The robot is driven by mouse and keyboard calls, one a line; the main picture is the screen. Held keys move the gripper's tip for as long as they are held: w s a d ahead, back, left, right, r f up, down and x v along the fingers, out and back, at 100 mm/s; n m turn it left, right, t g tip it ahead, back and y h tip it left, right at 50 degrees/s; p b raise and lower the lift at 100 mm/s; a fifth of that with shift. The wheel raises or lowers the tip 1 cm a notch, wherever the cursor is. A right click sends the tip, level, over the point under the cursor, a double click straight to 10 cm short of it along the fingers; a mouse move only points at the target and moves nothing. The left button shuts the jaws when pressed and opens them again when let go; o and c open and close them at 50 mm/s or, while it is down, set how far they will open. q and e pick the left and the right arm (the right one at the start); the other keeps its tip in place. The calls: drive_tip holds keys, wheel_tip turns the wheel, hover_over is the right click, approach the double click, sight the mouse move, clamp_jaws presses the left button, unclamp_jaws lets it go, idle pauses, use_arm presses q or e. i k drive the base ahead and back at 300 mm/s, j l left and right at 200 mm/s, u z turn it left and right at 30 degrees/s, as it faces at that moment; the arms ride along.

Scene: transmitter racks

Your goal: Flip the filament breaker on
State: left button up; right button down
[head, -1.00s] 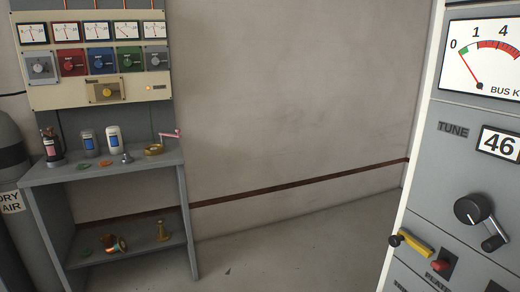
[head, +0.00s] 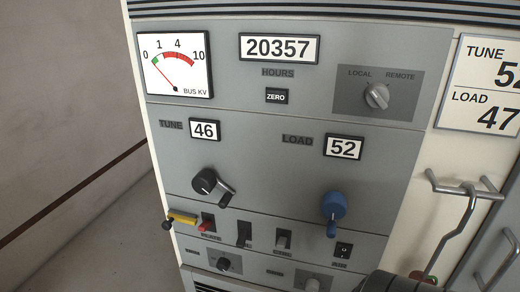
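A row of breaker switches sits low on the grey transmitter panel (head: 290,180). The row has a red-handled switch (head: 206,224), a dark-handled switch (head: 244,233) and a pale-handled switch (head: 283,240). Their labels are too small to read now, so I cannot tell which is the filament breaker or how each is set. The red one's label seemed to start with PLATE in the earlier head view. A yellow lever (head: 183,217) with a black knob sticks out left of the red switch.
A black TUNE crank (head: 208,182) and a blue LOAD crank (head: 334,207) stick out above the row. A small black rocker switch (head: 343,249) sits to its right. A metal handle (head: 466,220) stands out at right. Open floor (head: 105,255) shows at left.

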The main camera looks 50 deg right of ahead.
sight(243, 235)
drive_tip(key=z, duration=1.6)
